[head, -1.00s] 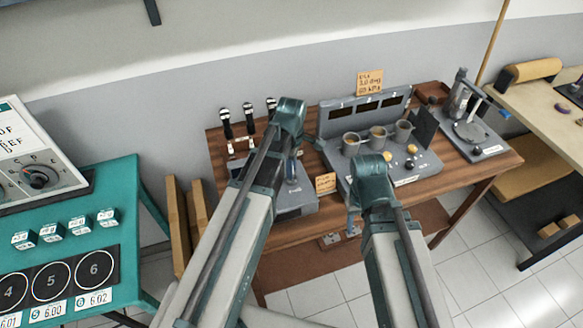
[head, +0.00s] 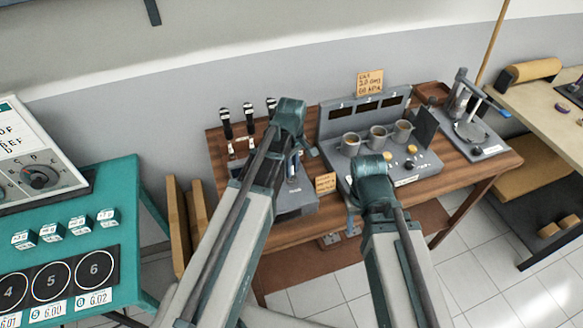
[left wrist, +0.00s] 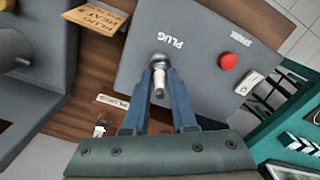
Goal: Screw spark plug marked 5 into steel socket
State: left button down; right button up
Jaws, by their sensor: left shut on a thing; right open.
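A spark plug (left wrist: 160,80), white with metal ends, is between the fingertips of my left gripper (left wrist: 165,82) in the left wrist view. Its far end meets the round metal socket (left wrist: 160,59) in the grey block (left wrist: 195,70) lettered PLUG; how deep it sits I cannot tell. No number on the plug is readable. In the head view my left gripper (head: 294,168) points down over the grey block (head: 300,203), and its arm hides much of the block. My right gripper (head: 351,222) is open, low in front of the bench, partly hidden by its wrist.
The wooden bench (head: 456,158) also carries a grey station with metal cups (head: 377,136) and a lever press (head: 468,128). A red button (left wrist: 228,61) is on the grey block. A teal table (head: 120,190) with numbered round pads stands at left.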

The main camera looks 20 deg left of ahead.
pick_arm(q)
jog(key=m, duration=0.4)
jog(key=shift+m, duration=0.3)
jog(key=shift+m, duration=2.9)
jog(key=m, duration=0.3)
jog(key=shift+m, duration=0.4)
jog(key=c, duration=0.6)
grip_release()
jog(key=shift+c, duration=0.2)
jog(key=shift+r, duration=0.15)
